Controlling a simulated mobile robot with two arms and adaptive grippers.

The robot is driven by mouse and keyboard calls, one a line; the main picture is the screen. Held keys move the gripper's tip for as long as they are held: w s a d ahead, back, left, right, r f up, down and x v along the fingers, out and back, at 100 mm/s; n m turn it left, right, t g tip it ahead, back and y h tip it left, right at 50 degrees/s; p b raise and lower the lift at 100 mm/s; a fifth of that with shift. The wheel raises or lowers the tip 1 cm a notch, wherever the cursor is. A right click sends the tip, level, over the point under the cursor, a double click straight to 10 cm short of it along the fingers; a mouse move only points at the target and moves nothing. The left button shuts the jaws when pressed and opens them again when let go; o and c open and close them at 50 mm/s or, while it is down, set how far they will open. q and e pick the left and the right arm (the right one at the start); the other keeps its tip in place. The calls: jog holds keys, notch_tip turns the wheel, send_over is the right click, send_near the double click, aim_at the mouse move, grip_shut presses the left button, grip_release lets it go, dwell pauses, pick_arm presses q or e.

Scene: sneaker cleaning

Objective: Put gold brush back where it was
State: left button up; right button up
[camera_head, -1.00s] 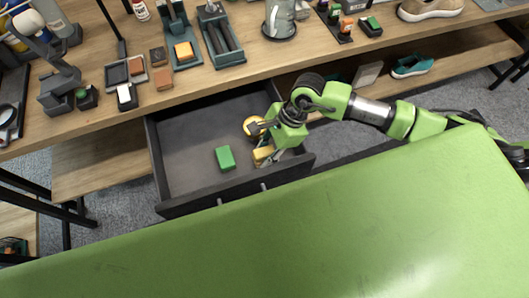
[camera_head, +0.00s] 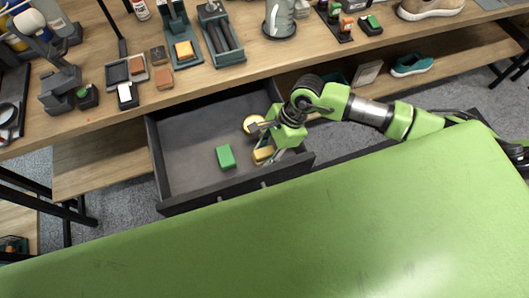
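My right gripper (camera_head: 262,143) reaches down into the open dark drawer (camera_head: 190,133) at its right side. A gold brush (camera_head: 262,155) lies low in the drawer at the fingertips. Its bristle side and outline are partly covered by the gripper. A round gold-rimmed thing (camera_head: 251,123) sits just behind the fingers. The fingers look spread, and I cannot tell whether they touch the brush. A green block-shaped brush (camera_head: 225,157) lies on the drawer floor to the left. My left gripper is not in view.
The wooden table (camera_head: 205,88) above the drawer holds brushes, holders and bottles. A teal shoe (camera_head: 411,64) is on the lower shelf at right. The left half of the drawer floor is bare. My green body fills the foreground.

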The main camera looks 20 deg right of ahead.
jog(key=b+v, duration=0.2)
jog(key=v, duration=0.9)
jog(key=shift+d+r, duration=0.15)
jog(key=shift+r, duration=0.2)
